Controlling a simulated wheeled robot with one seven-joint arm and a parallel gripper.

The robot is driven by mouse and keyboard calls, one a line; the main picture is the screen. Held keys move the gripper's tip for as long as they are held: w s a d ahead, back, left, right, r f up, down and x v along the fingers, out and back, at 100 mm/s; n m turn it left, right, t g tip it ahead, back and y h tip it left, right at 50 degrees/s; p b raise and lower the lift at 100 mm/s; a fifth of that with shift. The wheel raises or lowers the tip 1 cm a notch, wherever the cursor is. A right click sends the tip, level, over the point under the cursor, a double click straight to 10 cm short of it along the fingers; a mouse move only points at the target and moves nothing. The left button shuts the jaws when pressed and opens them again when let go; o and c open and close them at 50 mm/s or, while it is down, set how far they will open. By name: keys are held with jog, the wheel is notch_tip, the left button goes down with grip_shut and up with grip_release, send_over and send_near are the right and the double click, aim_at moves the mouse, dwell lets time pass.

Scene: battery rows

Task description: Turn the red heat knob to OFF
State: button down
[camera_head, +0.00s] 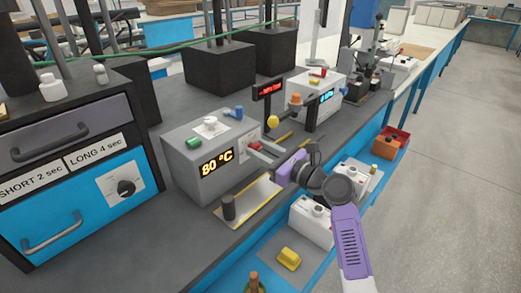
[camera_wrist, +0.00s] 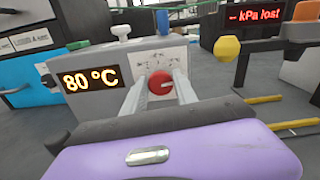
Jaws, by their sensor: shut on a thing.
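The red heat knob (camera_wrist: 161,83) is on the front of a grey box (camera_head: 180,160), against a white label panel (camera_wrist: 160,57) whose marks are too small to read. The knob's white pointer mark points to the right in the wrist view. My gripper (camera_wrist: 160,82) faces the box with one finger on each side of the knob, shut on it. In the head view the knob (camera_head: 255,146) is partly hidden by my gripper's fingers. The box's display (camera_wrist: 90,79) reads 80 °C in yellow.
A red-lit sign (camera_wrist: 254,16) reading "kPa lost" and a yellow ball-shaped knob (camera_wrist: 227,47) stand right of the box. A black cylinder (camera_head: 229,207) stands on a plate in front. White boxes (camera_head: 313,220) sit lower along the bench edge.

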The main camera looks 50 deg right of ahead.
jog(key=n, duration=0.5)
jog(key=shift+a+f, duration=0.1)
jog(key=shift+f, duration=0.05)
jog(key=n+b, duration=0.1)
jog(key=n, duration=0.3)
jog(key=shift+f+n, duration=0.1)
jog(key=shift+n, duration=0.2)
jog(key=n+b, duration=0.4)
jog(key=n, duration=0.3)
jog(key=n+b, duration=0.5)
jog(key=n, duration=0.2)
jog(key=f+n+b, duration=0.1)
jog(key=n+b, duration=0.3)
jog(key=n, duration=0.3)
jog(key=shift+n+b, duration=0.3)
jog(key=shift+b, duration=0.05)
jog(key=shift+r+n+b, duration=0.15)
jog(key=shift+n+b, duration=0.85)
jog(key=shift+n, duration=0.7)
